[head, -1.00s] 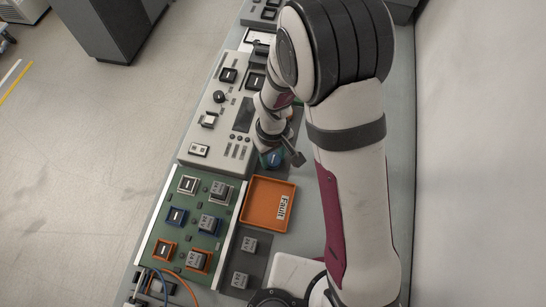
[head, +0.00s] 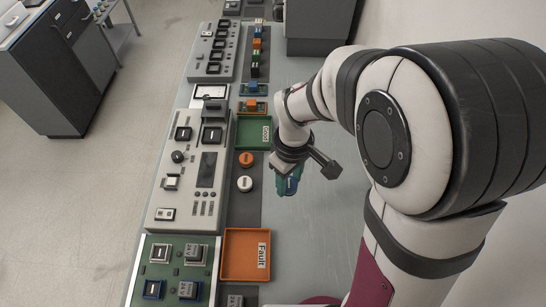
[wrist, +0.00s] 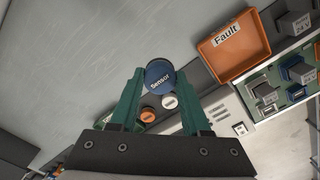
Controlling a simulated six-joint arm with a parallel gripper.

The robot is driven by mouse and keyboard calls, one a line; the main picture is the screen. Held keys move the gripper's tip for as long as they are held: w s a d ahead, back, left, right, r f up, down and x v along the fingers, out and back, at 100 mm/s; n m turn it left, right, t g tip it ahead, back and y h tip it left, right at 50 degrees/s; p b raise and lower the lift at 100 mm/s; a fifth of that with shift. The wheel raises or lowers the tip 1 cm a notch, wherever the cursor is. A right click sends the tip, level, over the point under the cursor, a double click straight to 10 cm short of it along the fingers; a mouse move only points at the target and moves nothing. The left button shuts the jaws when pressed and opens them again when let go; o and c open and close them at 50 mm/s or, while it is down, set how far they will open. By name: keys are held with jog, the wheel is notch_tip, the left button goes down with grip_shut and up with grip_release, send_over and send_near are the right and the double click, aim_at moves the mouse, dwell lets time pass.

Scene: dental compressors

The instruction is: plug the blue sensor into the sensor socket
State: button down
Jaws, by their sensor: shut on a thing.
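The blue sensor (wrist: 158,74) is a round dark-blue piece with "Sensor" lettered on its face. In the wrist view it sits between the green fingertips of my gripper (wrist: 161,84), which is shut on it. In the head view my gripper (head: 289,186) and the blue sensor (head: 293,185) are to the right of the dark strip, over the grey bench surface. The long control panel (head: 180,200) at the left has black square sockets, including one socket (head: 213,135). I cannot read which is the sensor socket.
Orange and white round pieces (head: 246,159) (head: 245,184) stand on the dark strip. A green "Good" tray (head: 254,132) lies beyond them, an orange "Fault" tray (head: 246,256) nearer. A green board (head: 170,270) with relays is front left. Bare bench (head: 325,180) lies right.

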jog(key=w+a+r, duration=0.1)
jog(key=w+a, duration=0.7)
jog(key=w, duration=0.5)
send_over(212, 135)
jog(key=shift+f, duration=2.75)
jog(key=shift+f, duration=0.25)
jog(key=shift+f, duration=0.3)
jog(key=shift+f, duration=0.2)
jog(key=shift+c, duration=1.4)
grip_release()
jog(key=shift+f, duration=0.1)
